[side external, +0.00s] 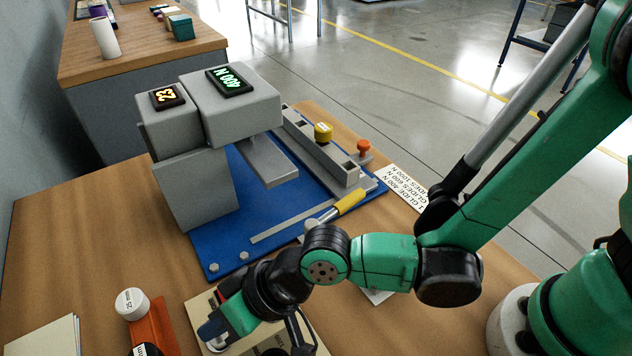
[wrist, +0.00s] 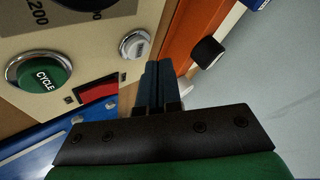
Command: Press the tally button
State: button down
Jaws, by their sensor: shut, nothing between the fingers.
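My gripper (wrist: 155,72) is shut and empty, its dark blue fingers together over the cream control panel (wrist: 105,50) in the wrist view. In the side external view my gripper (side external: 212,332) is low over the cream panel (side external: 197,308). A small pale round button (wrist: 135,44) sits just left of the fingertips in the wrist view; I cannot read a tally label on it. A larger green button marked CYCLE (wrist: 42,76) is farther left, with a red rocker (wrist: 98,91) between. I cannot tell if the fingertips touch the panel.
An orange holder (side external: 155,327) with a white 25 mm piece (side external: 131,303) stands beside the panel. A grey machine on a blue base (side external: 215,250) shows 23 and 400 N. A yellow-handled tool (side external: 348,202) lies behind my wrist. Bare wood is free at left.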

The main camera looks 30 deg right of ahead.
jog(key=shift+r, duration=2.5)
jog(key=shift+d, duration=0.1)
jog(key=w+d+r+m+t+h, duration=0.1)
jog(key=w+d+r+t+h, duration=0.15)
jog(key=d, duration=0.65)
jog(key=w+d+r+m+t+h, duration=0.1)
jog(key=w+d+r+h, duration=0.2)
jog(key=d, duration=0.6)
jog(key=s+d+m+h, duration=0.2)
jog(key=s+d+h, duration=0.1)
jog(key=d, duration=1)
jog(key=shift+d+r, duration=0.15)
jog(key=shift+d, duration=0.2)
jog(key=shift+s, duration=0.1)
